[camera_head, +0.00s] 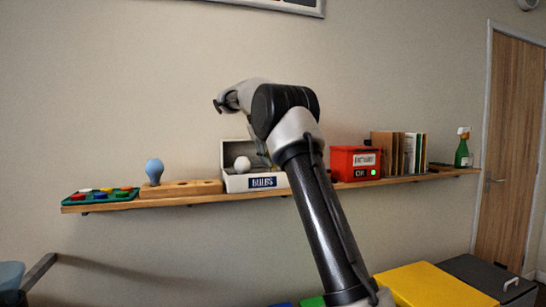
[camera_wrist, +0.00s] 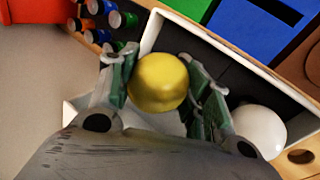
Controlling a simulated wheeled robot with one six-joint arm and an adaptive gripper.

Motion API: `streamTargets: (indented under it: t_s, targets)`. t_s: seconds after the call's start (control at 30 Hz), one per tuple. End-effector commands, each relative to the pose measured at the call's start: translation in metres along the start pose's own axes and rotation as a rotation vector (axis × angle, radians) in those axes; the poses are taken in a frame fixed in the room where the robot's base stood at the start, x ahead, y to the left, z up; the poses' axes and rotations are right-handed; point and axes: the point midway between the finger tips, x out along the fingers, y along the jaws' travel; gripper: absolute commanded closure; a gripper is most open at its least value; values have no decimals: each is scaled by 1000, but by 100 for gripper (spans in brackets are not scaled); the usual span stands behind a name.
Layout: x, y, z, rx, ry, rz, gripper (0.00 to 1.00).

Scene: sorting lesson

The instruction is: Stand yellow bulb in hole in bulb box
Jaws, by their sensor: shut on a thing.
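My gripper (camera_wrist: 160,98) is shut on the yellow bulb (camera_wrist: 158,80), whose round glass shows between the two green-padded fingers in the wrist view. The bulb's lower end is hidden. Bulb and fingers are over or inside the open white bulb box (camera_head: 236,184), labelled BULBS, on the wall shelf; its white rim (camera_wrist: 230,48) surrounds them in the wrist view. I cannot tell whether the bulb touches the box. A white bulb (camera_wrist: 258,130) is in the box beside the right finger; it also shows in the head view (camera_head: 242,163). My arm hides most of the gripper there.
Left of the box, a wooden block with holes (camera_head: 205,187) holds a light-blue bulb (camera_head: 154,170) upright at its left end. Further left is a green tray with coloured pieces (camera_head: 100,195). A red box (camera_head: 345,163), books (camera_head: 400,152) and a spray bottle (camera_head: 462,150) stand right.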

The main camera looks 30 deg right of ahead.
Motion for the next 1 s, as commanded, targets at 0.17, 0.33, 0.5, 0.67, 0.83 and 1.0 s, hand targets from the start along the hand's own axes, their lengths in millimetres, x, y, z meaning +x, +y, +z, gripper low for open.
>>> streamTargets:
  t_s: [0.17, 0.33, 0.5, 0.67, 0.83, 1.0]
  targets:
    - [0, 0, 0, 0, 0, 0, 65]
    - [0, 0, 0, 0, 0, 0, 65]
    - [1, 0, 0, 0, 0, 0, 65]
    - [3, -1, 0, 0, -1, 0, 65]
    - [4, -2, 0, 0, 0, 0, 65]
    - [6, -3, 0, 0, 1, 0, 65]
